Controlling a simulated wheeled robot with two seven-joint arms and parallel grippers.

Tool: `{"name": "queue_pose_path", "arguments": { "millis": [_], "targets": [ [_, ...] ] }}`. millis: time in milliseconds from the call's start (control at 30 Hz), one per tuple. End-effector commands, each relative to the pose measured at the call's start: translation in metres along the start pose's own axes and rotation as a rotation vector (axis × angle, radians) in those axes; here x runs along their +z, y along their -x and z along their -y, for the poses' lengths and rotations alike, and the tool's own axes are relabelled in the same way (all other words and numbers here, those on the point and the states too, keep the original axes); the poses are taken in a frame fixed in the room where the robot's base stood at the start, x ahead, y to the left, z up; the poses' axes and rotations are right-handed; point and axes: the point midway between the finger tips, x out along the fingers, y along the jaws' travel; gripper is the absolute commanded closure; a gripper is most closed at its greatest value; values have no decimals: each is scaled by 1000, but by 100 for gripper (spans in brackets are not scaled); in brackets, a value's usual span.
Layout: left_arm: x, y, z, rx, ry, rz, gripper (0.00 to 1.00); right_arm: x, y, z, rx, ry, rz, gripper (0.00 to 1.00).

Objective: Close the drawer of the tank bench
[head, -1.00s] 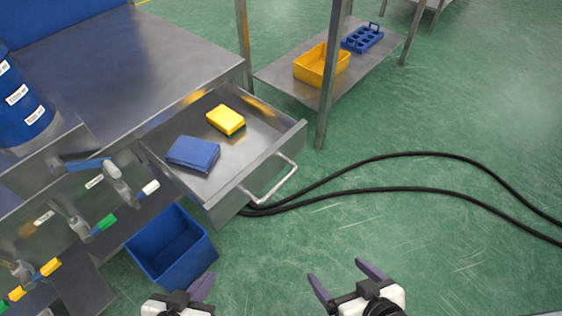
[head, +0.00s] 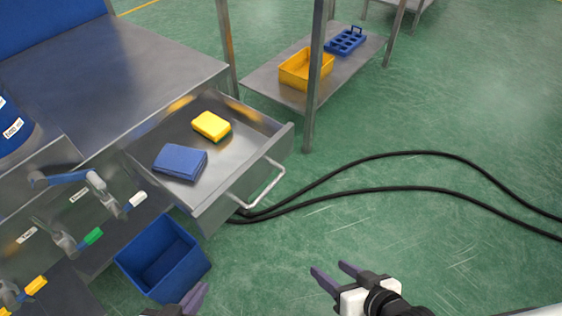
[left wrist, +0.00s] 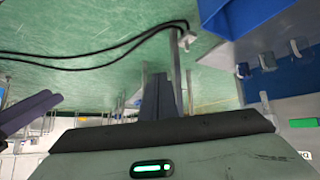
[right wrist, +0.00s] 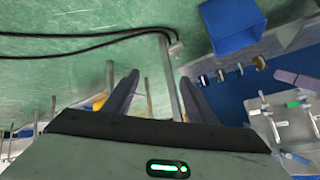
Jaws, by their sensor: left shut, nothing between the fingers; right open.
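The grey metal drawer (head: 243,170) of the tank bench (head: 150,58) stands pulled out, with a bar handle (head: 262,188) on its front. Inside lie a folded blue cloth (head: 180,162) and a yellow sponge (head: 212,125) with a green underside. My left gripper (head: 196,297) is at the bottom edge of the head view, partly cut off, apart from the drawer. Its fingers are together and empty in the left wrist view (left wrist: 160,95). My right gripper (head: 335,274) is open and empty over the floor, right of and nearer than the handle. Its spread fingers show in the right wrist view (right wrist: 158,92).
A blue bin (head: 165,258) stands below the drawer's near side. Valves with coloured handles (head: 92,237) stick out from the bench front. Black hoses (head: 400,188) cross the floor. A shelf (head: 262,84) behind holds a yellow tray (head: 300,72) and blue rack (head: 346,41).

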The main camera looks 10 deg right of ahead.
Motion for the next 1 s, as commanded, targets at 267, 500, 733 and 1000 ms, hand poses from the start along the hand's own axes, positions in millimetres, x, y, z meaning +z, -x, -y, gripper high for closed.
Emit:
{"name": "queue_pose_path", "arguments": {
  "millis": [267,500,733,1000],
  "targets": [
    [18,-17,0,7,18,-11,100,-58,-24,-14,-280,-487,-35,96],
    [30,-24,0,13,30,-16,100,-145,1,-16,-613,-823,-97,100],
    [34,-26,-1,17,37,-19,100,-198,33,-19,-824,-964,-135,100],
    [30,-23,-1,17,37,-23,100,-216,26,-7,-856,-981,-139,100]
  ]
}}
